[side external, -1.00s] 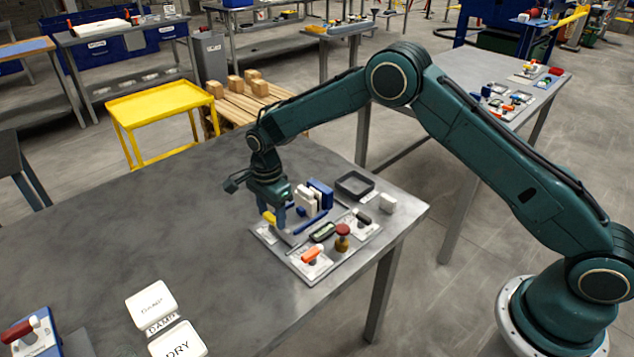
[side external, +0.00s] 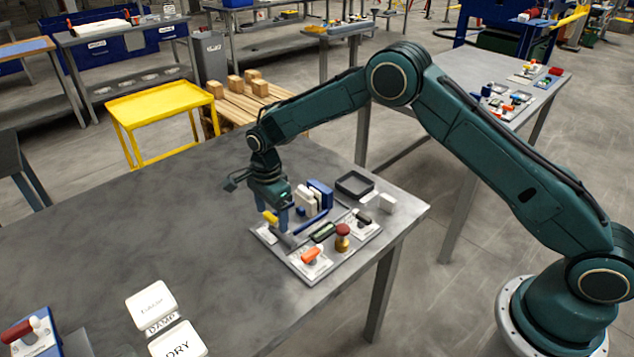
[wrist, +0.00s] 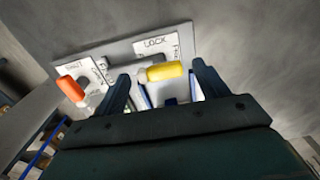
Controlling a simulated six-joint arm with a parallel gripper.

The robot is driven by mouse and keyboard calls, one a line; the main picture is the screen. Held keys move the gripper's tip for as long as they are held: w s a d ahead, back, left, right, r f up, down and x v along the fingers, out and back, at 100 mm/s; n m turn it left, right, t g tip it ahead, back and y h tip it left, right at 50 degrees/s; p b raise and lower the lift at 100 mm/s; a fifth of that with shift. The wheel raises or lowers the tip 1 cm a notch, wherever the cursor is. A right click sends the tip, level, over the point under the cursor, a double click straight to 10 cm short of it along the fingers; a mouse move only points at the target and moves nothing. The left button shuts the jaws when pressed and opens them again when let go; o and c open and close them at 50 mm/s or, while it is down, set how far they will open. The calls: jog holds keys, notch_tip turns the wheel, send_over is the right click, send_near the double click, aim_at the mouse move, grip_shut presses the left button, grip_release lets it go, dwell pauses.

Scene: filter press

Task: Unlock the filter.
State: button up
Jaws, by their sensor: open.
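The filter press panel (side external: 313,271) is a grey board on the near right part of the table. A yellow-handled lever (side external: 270,217) sits at its left end, and it also shows in the wrist view (wrist: 166,71) with a white end, beside a plate marked LOCK (wrist: 155,44). My gripper (side external: 283,226) is low over that end of the panel. In the wrist view its open fingers (wrist: 160,80) stand on either side of the yellow handle, with gaps showing. I cannot tell whether either finger touches it.
An orange handle (side external: 311,253), a red-topped knob (side external: 342,231) and white and blue blocks (side external: 310,195) stand close by on the panel. A dark tray (side external: 354,184) lies behind. White DAMP and DRY pads (side external: 178,340) lie at the front.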

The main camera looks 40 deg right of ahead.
aim_at(274, 217)
notch_tip(274, 217, up, 14)
dwell(0.8)
jog(key=s+d+r+n+t, duration=0.1)
jog(key=s+d+r+n, duration=0.3)
jog(key=s+r, duration=0.5)
jog(key=s+d+r+n+t, duration=0.2)
jog(key=s+d+r+n, duration=0.3)
jog(key=s+r, duration=0.3)
jog(key=s+d+f+n+t, duration=0.1)
jog(key=s+n, duration=0.3)
jog(key=s, duration=0.7)
jog(key=s+d+f+n+t, duration=0.1)
jog(key=s+d+n, duration=0.2)
jog(key=s, duration=0.7)
jog(key=shift+s+d+f+n+t, duration=0.2)
jog(key=shift+s+n+t, duration=0.15)
jog(key=shift+n, duration=0.75)
